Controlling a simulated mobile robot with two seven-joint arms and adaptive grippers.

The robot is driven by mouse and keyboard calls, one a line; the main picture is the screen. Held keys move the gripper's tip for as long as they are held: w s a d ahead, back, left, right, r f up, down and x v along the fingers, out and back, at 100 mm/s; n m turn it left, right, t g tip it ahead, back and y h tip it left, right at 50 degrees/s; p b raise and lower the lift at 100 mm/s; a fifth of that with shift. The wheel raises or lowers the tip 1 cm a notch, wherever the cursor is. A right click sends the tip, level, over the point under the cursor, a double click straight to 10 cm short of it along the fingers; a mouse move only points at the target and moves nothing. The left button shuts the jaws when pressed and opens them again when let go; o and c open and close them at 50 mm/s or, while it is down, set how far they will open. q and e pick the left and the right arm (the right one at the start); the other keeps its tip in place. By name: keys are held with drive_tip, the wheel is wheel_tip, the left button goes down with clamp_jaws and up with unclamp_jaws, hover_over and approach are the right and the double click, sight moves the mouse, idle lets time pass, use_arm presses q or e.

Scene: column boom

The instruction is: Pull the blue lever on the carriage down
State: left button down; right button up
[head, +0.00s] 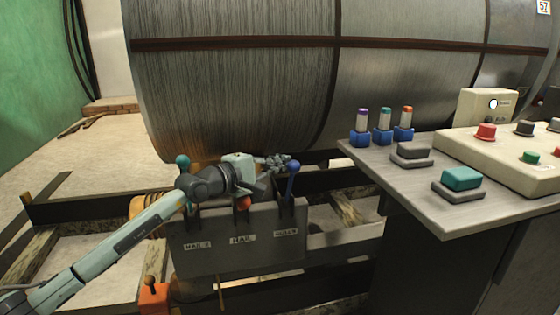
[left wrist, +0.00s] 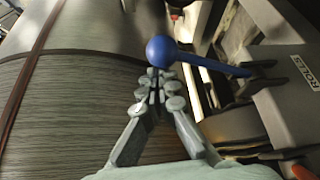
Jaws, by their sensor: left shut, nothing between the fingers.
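The blue lever (head: 292,178) stands up from a slot at the right end of the grey carriage panel (head: 240,258), above a label that seems to read "ROLLS". In the left wrist view its ball knob (left wrist: 161,51) is just beyond my fingertips, with the shaft running right to the slot. My left gripper (head: 285,161) is shut and empty, close to the knob at its left and upper side. It also shows in the left wrist view (left wrist: 158,88). Whether the fingertips touch the knob I cannot tell. My right gripper is not in view.
A teal lever (head: 183,162) and a red-orange knob (head: 243,203) are on the same panel, near my left arm. A large metal drum (head: 240,80) is behind. A control desk (head: 440,205) with buttons stands at the right. An orange box (head: 154,298) is low at the left.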

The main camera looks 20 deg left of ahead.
use_arm(q)
drive_tip(key=shift+v, duration=6)
